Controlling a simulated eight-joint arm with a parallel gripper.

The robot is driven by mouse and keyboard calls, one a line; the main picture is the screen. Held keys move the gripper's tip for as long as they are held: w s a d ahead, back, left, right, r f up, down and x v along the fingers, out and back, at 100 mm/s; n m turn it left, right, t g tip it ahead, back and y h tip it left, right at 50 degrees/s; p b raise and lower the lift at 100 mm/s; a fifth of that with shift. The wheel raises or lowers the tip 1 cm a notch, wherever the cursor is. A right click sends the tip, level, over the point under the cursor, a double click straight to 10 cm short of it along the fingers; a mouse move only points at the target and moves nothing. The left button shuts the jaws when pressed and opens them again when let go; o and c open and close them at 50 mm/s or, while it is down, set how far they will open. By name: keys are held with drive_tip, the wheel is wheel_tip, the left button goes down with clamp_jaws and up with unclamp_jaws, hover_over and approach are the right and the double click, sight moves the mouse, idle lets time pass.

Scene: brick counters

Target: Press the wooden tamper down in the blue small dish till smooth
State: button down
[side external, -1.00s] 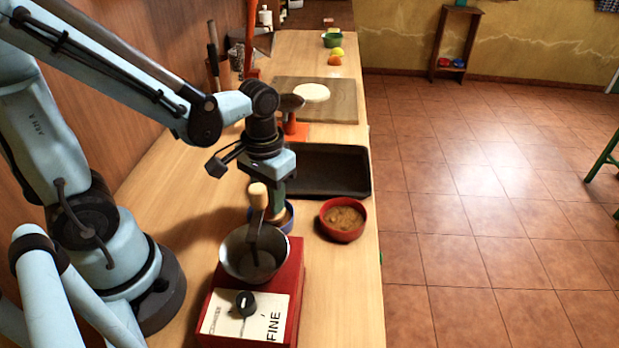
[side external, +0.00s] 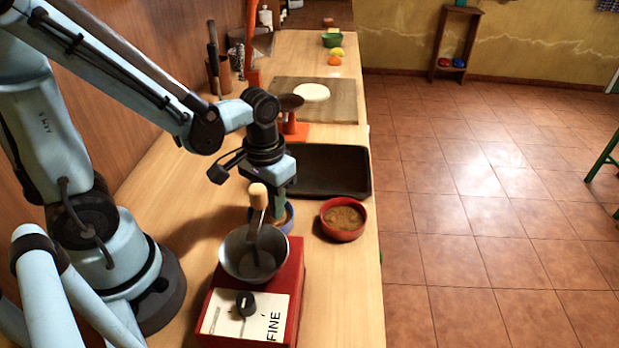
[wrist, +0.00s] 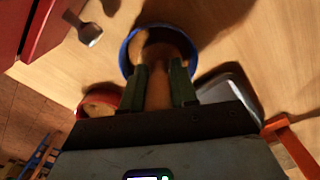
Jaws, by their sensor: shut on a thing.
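The blue small dish (side external: 289,222) stands on the counter behind the red grinder, partly hidden by the grinder's bowl and handle. In the wrist view its blue rim (wrist: 127,48) circles the lower end of the wooden tamper (wrist: 158,92). My gripper (wrist: 163,78) is shut on the tamper, one finger on each side of it. In the side view my gripper (side external: 278,200) is right above the dish, and the tamper is mostly hidden. The contents under the tamper's foot are mostly hidden.
A red bowl (side external: 342,233) with brown grounds stands close to the right of the dish. The red grinder (side external: 290,285) with its metal bowl (side external: 237,255) is in front. A dark tray (side external: 330,170) lies behind. An orange stand (side external: 292,130) is farther back.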

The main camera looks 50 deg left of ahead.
drive_tip(key=shift+r, duration=0.6)
drive_tip(key=shift+f, duration=0.15)
drive_tip(key=shift+f, duration=0.9)
drive_tip(key=shift+r, duration=1.05)
drive_tip(key=shift+s, duration=0.1)
drive_tip(key=shift+s, duration=0.2)
